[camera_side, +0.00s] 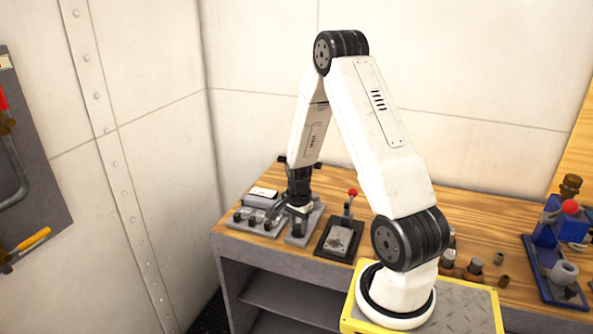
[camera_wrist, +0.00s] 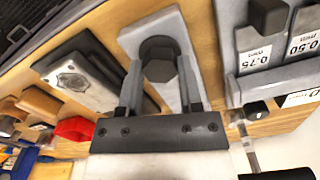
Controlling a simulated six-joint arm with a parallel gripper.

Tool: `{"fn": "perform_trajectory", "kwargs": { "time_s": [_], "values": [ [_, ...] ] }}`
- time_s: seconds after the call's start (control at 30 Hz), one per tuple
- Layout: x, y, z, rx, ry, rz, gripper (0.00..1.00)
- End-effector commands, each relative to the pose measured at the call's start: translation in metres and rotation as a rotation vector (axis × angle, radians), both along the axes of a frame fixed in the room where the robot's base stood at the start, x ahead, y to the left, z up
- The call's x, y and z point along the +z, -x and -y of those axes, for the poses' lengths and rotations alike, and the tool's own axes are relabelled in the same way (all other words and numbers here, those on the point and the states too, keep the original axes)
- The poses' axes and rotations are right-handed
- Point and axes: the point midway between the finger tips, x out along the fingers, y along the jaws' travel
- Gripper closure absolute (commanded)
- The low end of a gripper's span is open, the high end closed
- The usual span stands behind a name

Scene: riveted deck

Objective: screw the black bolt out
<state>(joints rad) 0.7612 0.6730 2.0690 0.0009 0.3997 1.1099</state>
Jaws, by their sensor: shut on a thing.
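The black bolt (camera_wrist: 158,48) shows a hexagonal head in the wrist view, standing on a light grey plate (camera_wrist: 135,38). My gripper (camera_wrist: 160,72) has a finger on each side of the bolt and is shut on it. In the side view my gripper (camera_side: 299,218) points down over the grey plate (camera_side: 294,241) near the left end of the bench. The bolt is hidden there behind the gripper. The thread and how deep the bolt sits cannot be seen.
A grey unit with several black knobs (camera_side: 258,216) stands close on the left. A dark-based plate (camera_side: 340,240) with a red-knobbed lever (camera_side: 352,193) stands close on the right. Small round parts (camera_side: 475,266) and a blue device (camera_side: 545,262) are farther right on the wooden bench.

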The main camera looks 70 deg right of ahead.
Motion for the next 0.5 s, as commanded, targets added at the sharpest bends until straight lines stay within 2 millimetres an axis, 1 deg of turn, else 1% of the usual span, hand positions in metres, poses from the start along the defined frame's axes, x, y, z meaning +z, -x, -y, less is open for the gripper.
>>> {"fn": "perform_trajectory", "kwargs": {
  "time_s": [0.27,0.5],
  "values": [
    [0.0001,-0.0001,0.0001,0.173,0.001,0.000,1.00],
    [-0.0001,0.0000,0.0002,0.390,0.001,0.000,1.00]
  ]
}}
